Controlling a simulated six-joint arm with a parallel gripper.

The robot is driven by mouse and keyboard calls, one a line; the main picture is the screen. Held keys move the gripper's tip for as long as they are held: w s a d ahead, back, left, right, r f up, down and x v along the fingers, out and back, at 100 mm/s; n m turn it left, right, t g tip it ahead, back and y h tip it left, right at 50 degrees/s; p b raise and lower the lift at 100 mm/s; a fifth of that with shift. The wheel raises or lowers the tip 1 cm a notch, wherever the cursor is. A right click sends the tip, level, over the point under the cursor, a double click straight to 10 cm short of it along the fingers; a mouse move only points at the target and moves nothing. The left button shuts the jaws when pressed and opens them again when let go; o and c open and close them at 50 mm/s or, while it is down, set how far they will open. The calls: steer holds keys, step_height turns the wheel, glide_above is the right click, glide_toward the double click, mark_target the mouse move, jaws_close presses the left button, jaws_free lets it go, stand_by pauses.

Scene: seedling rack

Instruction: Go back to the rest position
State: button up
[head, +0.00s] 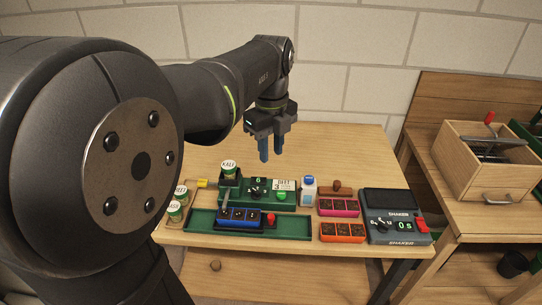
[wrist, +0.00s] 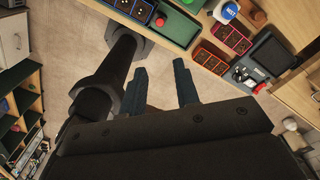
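My gripper (head: 271,151) hangs above the back of the wooden table in the head view, with its two blue fingers pointing down. The fingers are apart with nothing between them. In the wrist view, my gripper (wrist: 162,90) also shows two separated dark fingers and an empty gap. It is clear of all the objects on the table. My arm reaches across from the left of the head view.
On the table (head: 340,160) stand a green tray (head: 295,226) with a blue block (head: 238,216), a pink tray (head: 338,207), an orange tray (head: 342,232), a white bottle (head: 308,190) and a shaker (head: 394,215). A wooden crate (head: 463,172) is at right. The table's back is clear.

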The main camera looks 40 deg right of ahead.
steer(key=shift+r, duration=1.25)
